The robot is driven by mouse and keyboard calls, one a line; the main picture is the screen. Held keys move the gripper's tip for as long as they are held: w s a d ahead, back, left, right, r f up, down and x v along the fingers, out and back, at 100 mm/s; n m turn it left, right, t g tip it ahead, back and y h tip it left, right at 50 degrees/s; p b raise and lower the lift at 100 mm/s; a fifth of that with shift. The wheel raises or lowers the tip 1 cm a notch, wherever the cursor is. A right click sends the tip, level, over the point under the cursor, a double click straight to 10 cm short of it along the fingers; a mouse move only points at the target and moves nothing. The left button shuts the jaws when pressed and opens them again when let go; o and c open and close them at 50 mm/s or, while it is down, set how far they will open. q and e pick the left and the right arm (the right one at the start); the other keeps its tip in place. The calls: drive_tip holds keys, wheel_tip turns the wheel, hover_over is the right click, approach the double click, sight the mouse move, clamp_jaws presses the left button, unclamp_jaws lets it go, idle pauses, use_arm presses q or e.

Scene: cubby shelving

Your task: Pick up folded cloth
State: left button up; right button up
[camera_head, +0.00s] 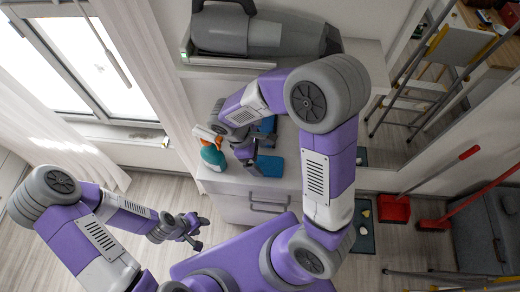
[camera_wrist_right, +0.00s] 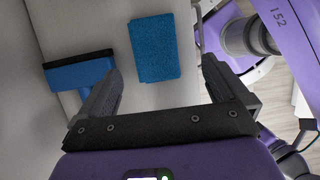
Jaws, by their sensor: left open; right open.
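The folded cloth is a blue, roughly rectangular pad (camera_wrist_right: 153,47) lying flat on a pale cabinet top in the right wrist view. It also shows in the head view (camera_head: 270,166), partly covered by my gripper. My right gripper (camera_wrist_right: 162,68) is open above the cabinet top, with the cloth lying ahead of and between its fingers, apart from them. In the head view my right gripper (camera_head: 250,158) is over the cabinet beside the cloth. My left gripper (camera_head: 194,232) is open and empty, off to the left above the floor.
A blue tool with a black edge (camera_wrist_right: 80,73) lies just left of the cloth in the wrist view. A teal and white bottle (camera_head: 212,152) stands at the cabinet's left side. A grey handheld vacuum (camera_head: 262,35) rests on a shelf above. A red dustpan (camera_head: 394,209) is to the right.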

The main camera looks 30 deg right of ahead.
sight(267, 164)
drive_tip(key=shift+f, duration=0.25)
drive_tip(key=shift+w+b+x, duration=0.15)
drive_tip(key=shift+b+x, duration=0.35)
drive_tip(key=shift+x, duration=1.3)
drive_tip(key=shift+w+b+x, duration=0.15)
drive_tip(key=shift+b+x, duration=0.35)
drive_tip(key=shift+x, duration=1.25)
drive_tip(key=shift+d+f, duration=0.1)
drive_tip(key=c, duration=1.1)
